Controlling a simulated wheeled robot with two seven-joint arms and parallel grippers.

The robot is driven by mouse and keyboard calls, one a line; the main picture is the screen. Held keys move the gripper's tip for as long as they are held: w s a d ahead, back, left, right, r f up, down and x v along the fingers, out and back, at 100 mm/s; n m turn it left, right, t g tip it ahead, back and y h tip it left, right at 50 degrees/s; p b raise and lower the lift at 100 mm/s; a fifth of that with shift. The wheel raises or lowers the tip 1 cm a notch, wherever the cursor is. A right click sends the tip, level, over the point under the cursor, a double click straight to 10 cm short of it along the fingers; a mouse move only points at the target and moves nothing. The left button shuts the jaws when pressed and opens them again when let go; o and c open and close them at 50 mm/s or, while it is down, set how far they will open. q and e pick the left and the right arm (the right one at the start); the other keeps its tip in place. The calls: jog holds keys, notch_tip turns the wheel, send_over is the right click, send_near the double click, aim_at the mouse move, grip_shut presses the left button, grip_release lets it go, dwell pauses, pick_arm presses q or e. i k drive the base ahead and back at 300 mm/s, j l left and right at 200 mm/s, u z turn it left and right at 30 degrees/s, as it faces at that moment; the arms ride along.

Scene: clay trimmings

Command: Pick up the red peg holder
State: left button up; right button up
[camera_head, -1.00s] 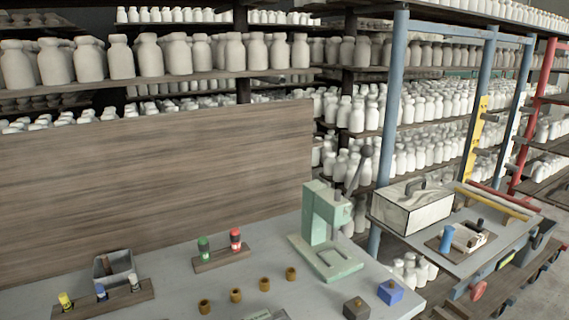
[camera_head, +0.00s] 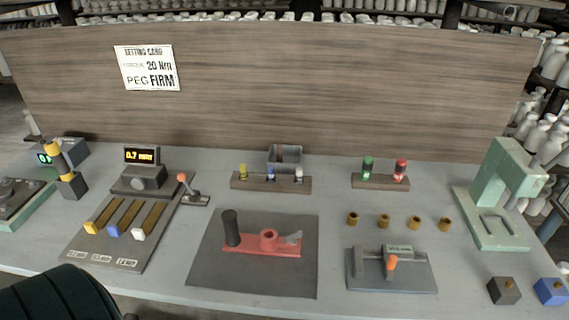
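A small dark cylinder with a red top (camera_head: 400,170) stands upright at the right end of a wooden stand (camera_head: 381,183), near the back of the table. A similar cylinder with a green top (camera_head: 367,167) stands at its left end. A red fixture (camera_head: 262,247) with a black upright handle (camera_head: 231,229) lies on a dark mat (camera_head: 209,277) in the middle front. I cannot tell from the picture alone which red thing bears the name peg holder. Neither gripper is in view.
Another stand (camera_head: 303,186) holds yellow, blue and white-topped cylinders, before a grey bin (camera_head: 285,157). A green press (camera_head: 497,190) stands at right. A wooden board (camera_head: 330,90) closes the back.

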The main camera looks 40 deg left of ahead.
aim_at(268, 243)
jog(key=u, duration=1.25)
